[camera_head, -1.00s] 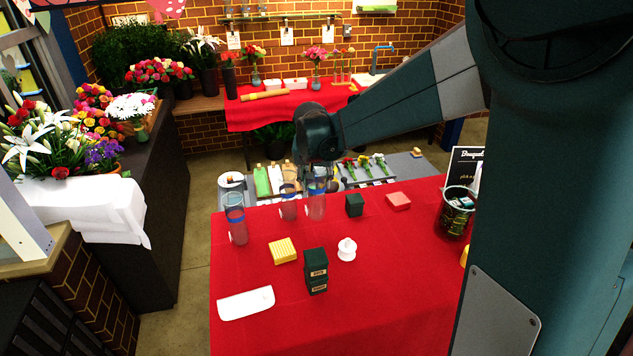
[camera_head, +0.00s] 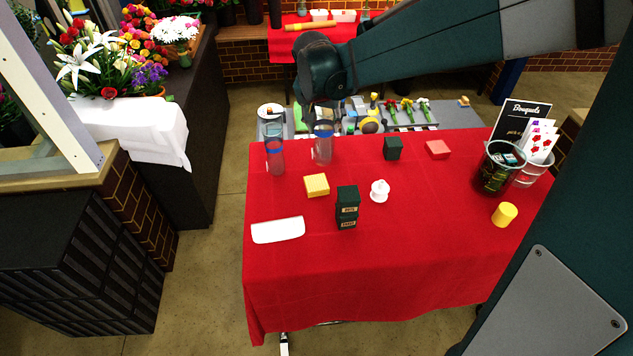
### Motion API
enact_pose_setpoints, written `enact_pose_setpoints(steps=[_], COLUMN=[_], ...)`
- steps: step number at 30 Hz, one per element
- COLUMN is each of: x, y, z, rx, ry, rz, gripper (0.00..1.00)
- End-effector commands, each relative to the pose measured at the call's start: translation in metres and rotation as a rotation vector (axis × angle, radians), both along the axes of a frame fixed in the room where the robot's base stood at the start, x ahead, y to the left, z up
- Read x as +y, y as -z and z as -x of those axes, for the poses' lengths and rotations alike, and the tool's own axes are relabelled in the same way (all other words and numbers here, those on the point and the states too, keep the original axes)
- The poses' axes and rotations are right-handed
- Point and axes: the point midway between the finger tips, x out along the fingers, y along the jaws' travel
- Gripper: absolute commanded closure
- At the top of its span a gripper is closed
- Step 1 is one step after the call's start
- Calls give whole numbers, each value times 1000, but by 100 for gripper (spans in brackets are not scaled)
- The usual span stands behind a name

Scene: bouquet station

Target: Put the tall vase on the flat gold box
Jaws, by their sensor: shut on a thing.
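The flat gold box (camera_head: 316,185) sits on the red cloth, left of the middle, with its top bare. A tall clear glass vase with a blue band (camera_head: 323,142) hangs upright under my gripper (camera_head: 321,106), behind the gold box in the picture. My gripper is shut on its upper part; the fingers are small and dark. A similar clear vase with a blue band (camera_head: 275,155) stands to the left. A further clear vase seems to overlap the held one, and I cannot separate them clearly.
A dark green stack of boxes (camera_head: 347,207), a white ornament (camera_head: 379,190) and a white tray (camera_head: 278,230) stand near the gold box. A dark green box (camera_head: 393,148) and a pink block (camera_head: 438,149) lie back right. The front cloth is clear.

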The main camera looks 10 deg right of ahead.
Motion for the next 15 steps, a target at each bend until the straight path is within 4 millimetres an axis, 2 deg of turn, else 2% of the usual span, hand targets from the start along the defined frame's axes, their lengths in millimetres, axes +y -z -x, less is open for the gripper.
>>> enact_pose_setpoints(steps=[6, 15], x=[21, 25], y=[-6, -7], z=[11, 14], rx=[-1, -1], ry=[-1, 0], rz=[2, 2], gripper=[96, 96])
